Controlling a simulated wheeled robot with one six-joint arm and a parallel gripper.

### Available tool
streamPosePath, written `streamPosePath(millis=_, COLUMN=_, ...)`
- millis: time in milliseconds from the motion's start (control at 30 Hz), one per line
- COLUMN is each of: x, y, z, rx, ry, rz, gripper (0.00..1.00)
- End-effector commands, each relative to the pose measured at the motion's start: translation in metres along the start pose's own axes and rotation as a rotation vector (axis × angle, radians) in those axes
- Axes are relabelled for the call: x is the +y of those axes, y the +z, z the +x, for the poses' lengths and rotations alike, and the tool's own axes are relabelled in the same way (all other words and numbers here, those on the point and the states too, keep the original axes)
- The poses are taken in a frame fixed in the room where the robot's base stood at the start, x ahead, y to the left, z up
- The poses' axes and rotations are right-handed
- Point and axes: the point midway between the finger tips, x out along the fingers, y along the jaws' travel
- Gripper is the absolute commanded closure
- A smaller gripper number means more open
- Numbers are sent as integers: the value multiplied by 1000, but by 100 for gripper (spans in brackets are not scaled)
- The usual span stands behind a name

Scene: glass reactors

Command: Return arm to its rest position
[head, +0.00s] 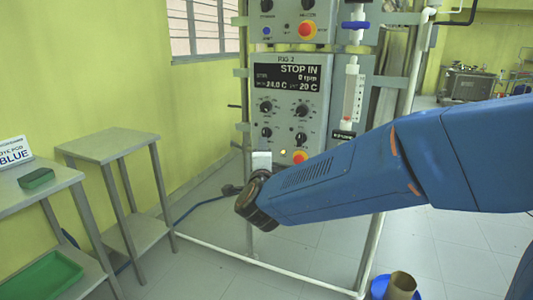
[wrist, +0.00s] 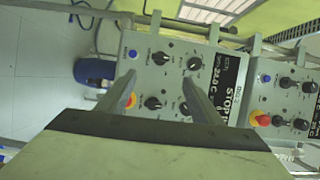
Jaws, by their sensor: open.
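My blue arm (head: 340,178) reaches in from the right in the head view and ends in front of the lower part of the reactor control panel (head: 318,108). My gripper (wrist: 160,78) shows in the wrist view with its two grey fingers apart and nothing between them. The panel (wrist: 172,62) lies beyond the fingers, with several black knobs and a blue button. A red button is partly hidden by the left finger. I cannot tell whether the fingers touch the panel. In the head view the gripper is mostly hidden by the arm's end.
The panel's display reads STOP IN and 0 rpm. A white pipe frame (head: 262,262) surrounds it. A second panel (head: 294,22) is above.

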Motion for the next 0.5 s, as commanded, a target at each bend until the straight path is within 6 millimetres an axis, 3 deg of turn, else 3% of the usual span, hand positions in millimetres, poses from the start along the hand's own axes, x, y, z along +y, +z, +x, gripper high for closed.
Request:
streamPosePath(millis=267, x=-12, y=-42, z=-10, rx=-153, ry=72, rz=-178, gripper=41)
streamPosePath(millis=500, x=0, y=-94, z=-52, rx=-341, ry=176, rz=-464, gripper=41)
